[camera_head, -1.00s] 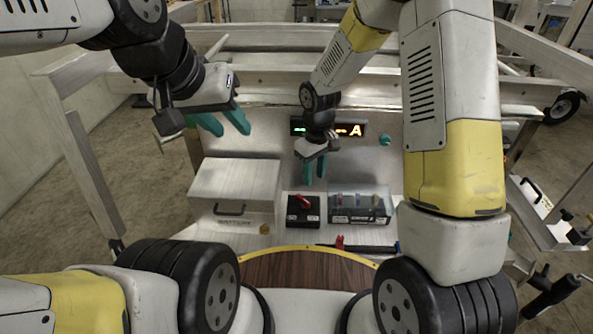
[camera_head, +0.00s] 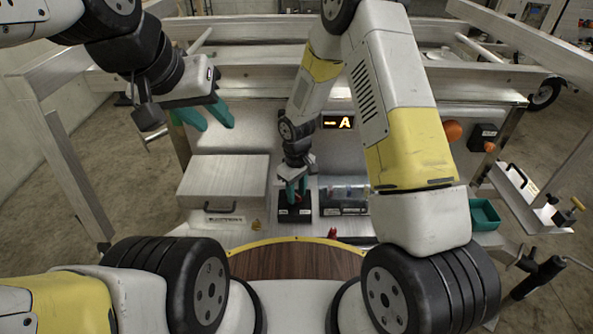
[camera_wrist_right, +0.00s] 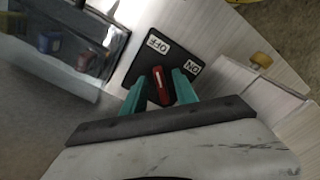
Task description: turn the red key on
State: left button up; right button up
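The red key (camera_wrist_right: 161,86) sits on a black switch box (camera_head: 295,215), which also shows in the right wrist view (camera_wrist_right: 174,47) with white OFF and ON labels. The key's handle points roughly toward the OFF label. My right gripper (camera_head: 292,192) is down at the box; its teal fingers stand on either side of the key in the right wrist view (camera_wrist_right: 160,90). They look open, with a small gap on the left of the key. In the head view the fingers hide the key. My left gripper (camera_head: 206,118) is open and empty, above and left of the metal box.
A metal box with a handle (camera_head: 222,185) stands left of the switch box. A clear-lidded case (camera_head: 344,196) stands close on the right. A lit display (camera_head: 338,122) is behind. A green bin (camera_head: 484,214) is further right. A red-handled tool (camera_head: 332,233) lies in front.

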grip_shut()
jog(key=shift+m, duration=0.3)
jog(key=m, duration=0.3)
jog(key=shift+s+a, duration=0.1)
jog(key=shift+a, duration=0.05)
jog(key=m, duration=0.5)
jog(key=shift+a, duration=0.25)
jog(key=m, duration=0.5)
jog(key=shift+a, duration=0.25)
jog(key=shift+a+m, duration=0.15)
jog(key=shift+m, duration=1.95)
